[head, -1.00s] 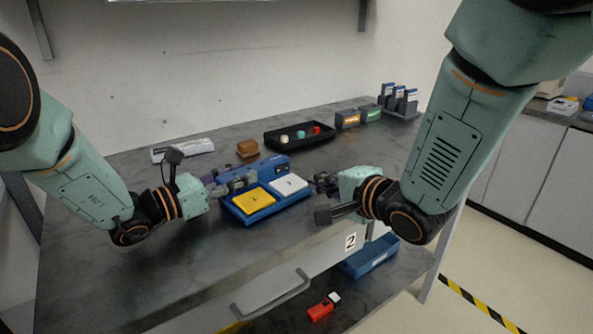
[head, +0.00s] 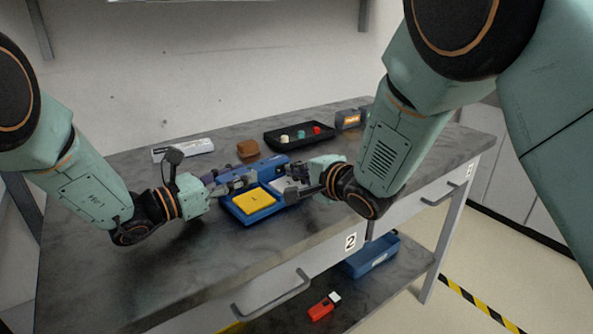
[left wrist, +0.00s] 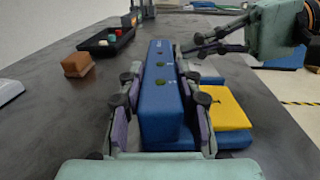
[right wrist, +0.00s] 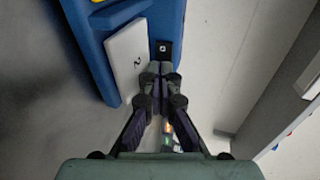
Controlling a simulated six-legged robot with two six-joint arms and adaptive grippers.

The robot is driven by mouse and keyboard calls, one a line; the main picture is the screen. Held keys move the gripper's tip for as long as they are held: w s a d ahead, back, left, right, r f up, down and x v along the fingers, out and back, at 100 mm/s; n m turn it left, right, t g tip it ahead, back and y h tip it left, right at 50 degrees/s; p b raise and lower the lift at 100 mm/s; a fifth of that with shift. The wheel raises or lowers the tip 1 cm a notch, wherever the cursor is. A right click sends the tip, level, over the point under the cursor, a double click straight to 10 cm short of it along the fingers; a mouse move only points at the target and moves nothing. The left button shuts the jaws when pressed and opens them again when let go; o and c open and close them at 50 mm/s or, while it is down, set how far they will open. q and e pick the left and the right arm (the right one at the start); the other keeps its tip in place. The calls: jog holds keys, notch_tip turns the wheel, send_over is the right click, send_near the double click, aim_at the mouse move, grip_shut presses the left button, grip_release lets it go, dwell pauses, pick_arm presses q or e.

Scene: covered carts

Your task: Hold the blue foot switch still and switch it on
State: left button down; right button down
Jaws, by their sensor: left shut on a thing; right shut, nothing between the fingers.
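The blue foot switch (head: 264,213) sits on the dark table, with a yellow pedal (head: 254,199), a white pedal (right wrist: 126,60) marked 2 and a raised blue housing (left wrist: 162,75) along its back. My left gripper (head: 238,181) is shut on the housing, one finger on each side, as the left wrist view (left wrist: 163,95) shows. My right gripper (head: 291,186) is shut and empty over the white pedal's side, mostly covering that pedal in the head view. In the right wrist view its fingertips (right wrist: 160,72) are beside a small black switch (right wrist: 162,49) with a white symbol; contact is unclear.
A black tray (head: 272,142) with small coloured pieces, a brown block (head: 247,148) and a white device (head: 182,149) lie behind the foot switch. A box with an orange label (head: 349,119) stands at the back right. The table's front left is clear.

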jog(key=shift+w+n+g+y, duration=0.3)
jog(key=shift+w+n+y, duration=0.2)
jog(key=shift+y, duration=0.1)
jog(key=shift+a, duration=0.1)
jog(key=shift+s+a, duration=0.1)
